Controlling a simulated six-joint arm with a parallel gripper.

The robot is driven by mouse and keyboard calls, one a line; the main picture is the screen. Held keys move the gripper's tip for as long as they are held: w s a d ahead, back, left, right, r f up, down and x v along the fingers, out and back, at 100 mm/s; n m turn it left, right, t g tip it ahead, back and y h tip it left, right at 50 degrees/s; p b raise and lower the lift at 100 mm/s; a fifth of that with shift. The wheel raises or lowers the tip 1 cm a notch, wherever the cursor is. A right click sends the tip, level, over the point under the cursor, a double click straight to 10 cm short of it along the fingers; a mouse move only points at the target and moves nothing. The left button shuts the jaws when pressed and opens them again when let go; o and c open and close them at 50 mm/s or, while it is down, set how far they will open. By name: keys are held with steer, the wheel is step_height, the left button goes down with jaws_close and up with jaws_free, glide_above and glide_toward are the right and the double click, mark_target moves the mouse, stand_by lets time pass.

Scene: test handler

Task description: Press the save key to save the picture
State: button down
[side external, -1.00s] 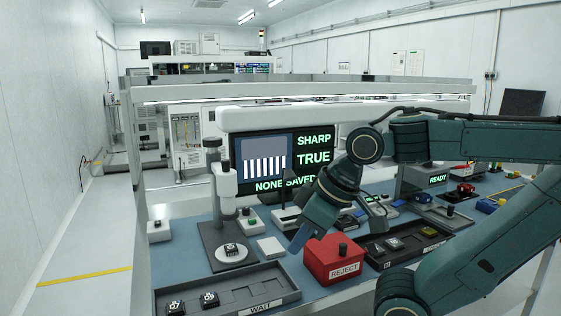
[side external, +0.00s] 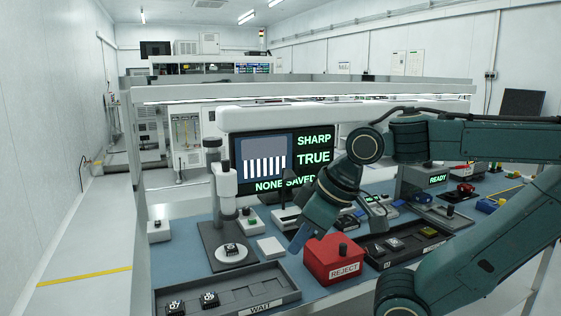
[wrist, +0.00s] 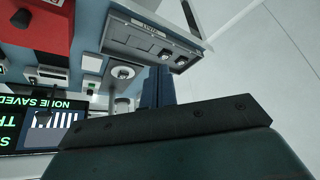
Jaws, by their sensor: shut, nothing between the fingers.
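The monitor (side external: 262,185) reads SHARP, TRUE and NONE SAVED beside a picture of white bars; part of it also shows in the wrist view (wrist: 40,135). A small white box with a green button (side external: 249,219) stands right of the microscope (side external: 226,190). Another small white box with a button (side external: 158,231) stands to its left. No save label is readable on either. My gripper (side external: 296,246) is shut and empty, pointing down above the bench between the microscope and the red REJECT box. Its fingers show in the wrist view (wrist: 158,86).
A chip lies on the microscope's round stage (side external: 231,258). The WAIT tray (side external: 262,307) holds two chips at the front. The red REJECT box (side external: 334,262) stands close right of my gripper. Another chip tray (side external: 385,262) is farther right.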

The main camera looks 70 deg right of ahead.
stand_by(0.4)
step_height(320, 180, up, 11)
steer(key=w+d+r+m+t, duration=0.1)
steer(key=w+d+r+m, duration=0.15)
steer(key=w, duration=0.35)
steer(key=w+d+r+m, duration=0.1)
steer(key=w+d, duration=0.3)
steer(key=w, duration=0.3)
steer(key=m+t+h, duration=0.1)
steer(key=m+t, duration=0.1)
steer(key=m, duration=0.5)
glide_above(255, 220)
step_height(255, 220, down, 19)
steer(key=shift+f, duration=0.25)
steer(key=shift+f, duration=0.15)
steer(key=shift+f, duration=4.2)
